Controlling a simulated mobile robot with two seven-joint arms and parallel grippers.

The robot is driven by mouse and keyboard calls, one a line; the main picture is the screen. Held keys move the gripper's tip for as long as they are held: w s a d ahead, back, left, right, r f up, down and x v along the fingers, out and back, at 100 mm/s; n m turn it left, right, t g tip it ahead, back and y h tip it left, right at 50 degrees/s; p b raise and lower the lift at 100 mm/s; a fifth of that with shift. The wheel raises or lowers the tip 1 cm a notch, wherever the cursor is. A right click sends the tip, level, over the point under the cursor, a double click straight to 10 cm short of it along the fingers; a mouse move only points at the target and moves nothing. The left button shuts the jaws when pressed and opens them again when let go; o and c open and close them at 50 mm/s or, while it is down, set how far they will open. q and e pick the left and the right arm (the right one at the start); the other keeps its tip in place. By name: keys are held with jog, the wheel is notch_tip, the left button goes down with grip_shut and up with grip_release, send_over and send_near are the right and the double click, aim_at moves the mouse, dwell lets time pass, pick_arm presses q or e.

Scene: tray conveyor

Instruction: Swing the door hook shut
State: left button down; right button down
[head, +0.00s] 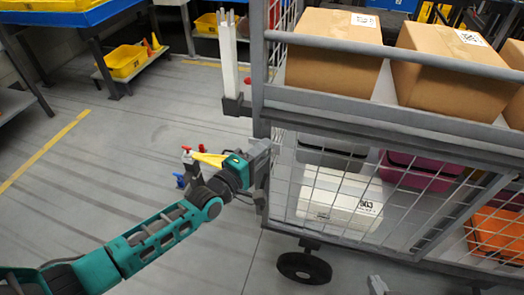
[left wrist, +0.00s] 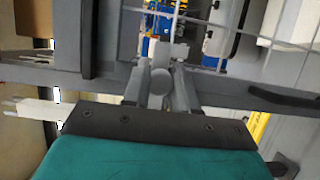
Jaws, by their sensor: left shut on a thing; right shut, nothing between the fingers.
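My left gripper (head: 262,152) reaches in from the left to the near-left corner of the grey mesh cart (head: 390,123). It is shut on a small grey part at that corner, which I take to be the door hook. In the left wrist view, the two fingers (left wrist: 161,82) close around the hook's rounded grey end (left wrist: 160,84), in front of a grey frame bar. The rest of the hook is hidden by the gripper and frame, so its angle is unclear. The tip of my right gripper (head: 378,286) shows low at the bottom edge, shut and empty.
Cardboard boxes (head: 333,62) stand on the cart's upper deck, with a white crate (head: 340,200) and coloured crates below. A white post (head: 229,60) rises beside the corner. A black wheel (head: 304,267) is underneath. The floor at left is mostly clear; a yellow bin (head: 125,61) sits farther back.

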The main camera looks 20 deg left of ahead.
pick_arm(q)
jog(key=c, duration=0.9)
grip_release()
jog(key=v, duration=1.3)
jog(key=shift+p, duration=0.35)
